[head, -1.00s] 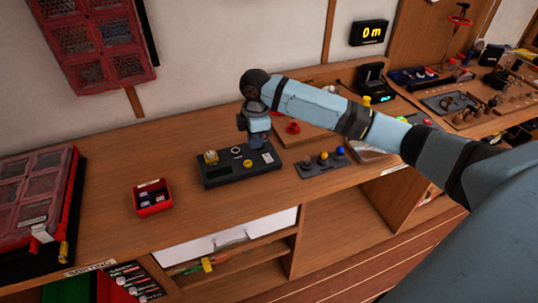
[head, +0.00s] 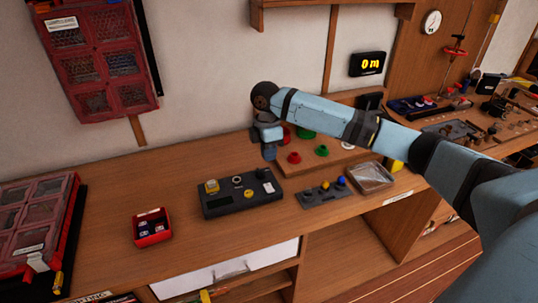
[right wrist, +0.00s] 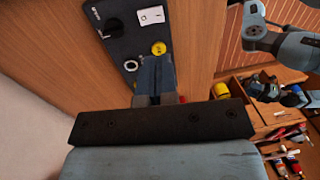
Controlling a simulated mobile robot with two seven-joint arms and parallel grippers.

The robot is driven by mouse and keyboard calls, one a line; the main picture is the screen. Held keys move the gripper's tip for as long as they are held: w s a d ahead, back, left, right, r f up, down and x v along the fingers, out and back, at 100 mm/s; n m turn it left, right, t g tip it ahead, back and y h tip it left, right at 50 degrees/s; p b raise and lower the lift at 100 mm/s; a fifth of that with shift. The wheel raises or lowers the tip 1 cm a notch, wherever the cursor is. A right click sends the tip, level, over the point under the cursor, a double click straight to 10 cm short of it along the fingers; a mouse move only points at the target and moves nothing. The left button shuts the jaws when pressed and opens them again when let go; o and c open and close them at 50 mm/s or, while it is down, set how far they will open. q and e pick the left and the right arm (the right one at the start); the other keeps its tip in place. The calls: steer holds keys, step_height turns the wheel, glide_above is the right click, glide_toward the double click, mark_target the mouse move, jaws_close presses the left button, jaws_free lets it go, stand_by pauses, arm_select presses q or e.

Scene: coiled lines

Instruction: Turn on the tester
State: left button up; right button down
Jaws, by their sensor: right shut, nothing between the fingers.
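The tester, taken to be the dark box (head: 225,203) with a dark display, a yellow block, a white ring, a yellow button and a white-marked part at its right end, lies on the wooden bench. Its controls show in the right wrist view: a black knob (right wrist: 114,27), a white plate (right wrist: 151,16), a yellow button (right wrist: 158,48) and a white ring (right wrist: 131,66). I cannot tell whether it is on. My right gripper (head: 269,155) is shut and empty, above and behind the box's right end, apart from it. Its fingers (right wrist: 155,74) point down. My left gripper is not seen.
A small red bin (head: 152,228) stands left of the box. A dark panel with coloured knobs (head: 323,194) and a clear tray (head: 371,178) lie to its right. A wooden board with red and green buttons (head: 322,150) is behind them. The bench between bin and box is clear.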

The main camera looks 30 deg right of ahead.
mark_target(269, 187)
steer(key=f, duration=0.3)
steer(key=s+f, duration=0.1)
steer(key=f, duration=0.7)
steer(key=shift+s+a+p, duration=0.15)
steer(key=shift+p, duration=0.2)
steer(key=shift+s+f+p, duration=0.1)
steer(key=shift+p, duration=0.4)
steer(key=shift+f, duration=0.1)
steer(key=shift+w+r, duration=0.25)
steer(key=shift+w, duration=0.55)
steer(key=shift+r, duration=0.1)
